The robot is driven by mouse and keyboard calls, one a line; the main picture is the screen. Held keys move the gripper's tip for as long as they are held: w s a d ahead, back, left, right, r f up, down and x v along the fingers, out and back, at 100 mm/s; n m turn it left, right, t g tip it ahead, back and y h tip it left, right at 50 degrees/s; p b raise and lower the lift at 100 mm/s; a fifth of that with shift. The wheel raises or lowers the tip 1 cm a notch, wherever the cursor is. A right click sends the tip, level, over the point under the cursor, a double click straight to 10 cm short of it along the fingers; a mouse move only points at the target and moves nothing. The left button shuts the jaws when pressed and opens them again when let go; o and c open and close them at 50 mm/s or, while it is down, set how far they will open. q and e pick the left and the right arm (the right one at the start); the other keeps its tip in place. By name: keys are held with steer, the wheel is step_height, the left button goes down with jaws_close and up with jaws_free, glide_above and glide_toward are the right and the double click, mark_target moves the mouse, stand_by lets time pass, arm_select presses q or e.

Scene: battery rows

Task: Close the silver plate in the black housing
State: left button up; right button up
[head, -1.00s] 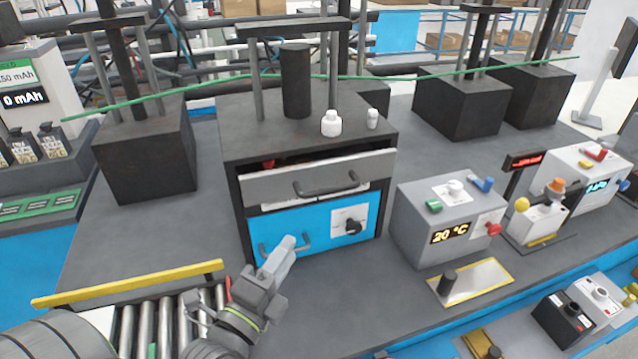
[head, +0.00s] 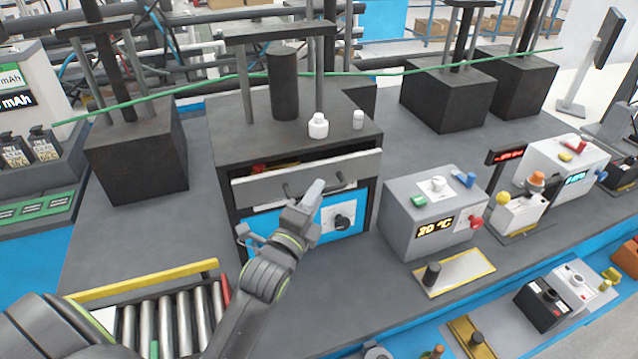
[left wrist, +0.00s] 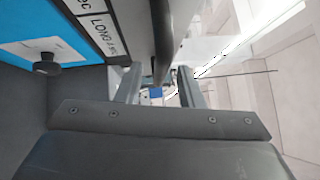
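The silver plate (head: 262,189) is a grey panel with a black handle (head: 338,184) across the upper front of the black housing (head: 226,153). It stands out from the housing, with a dark gap above it through which contents show. My left gripper (head: 313,192) is in front of the plate at the handle and hides part of it. In the left wrist view the left gripper's fingers (left wrist: 158,88) are apart, with a dark bar, apparently the handle, between or just beyond them. Contact cannot be told. My right gripper is not in view.
Below the plate is a blue panel (head: 265,222) with a black knob (head: 343,222). White bottles (head: 318,126) stand on the housing. A grey 20 °C box (head: 410,218) stands to the right. A roller conveyor (head: 165,318) with a yellow rail is at lower left.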

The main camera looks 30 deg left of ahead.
arm_select(q)
steer(key=shift+w+r, duration=0.15)
steer(key=shift+w, duration=0.95)
jaws_close()
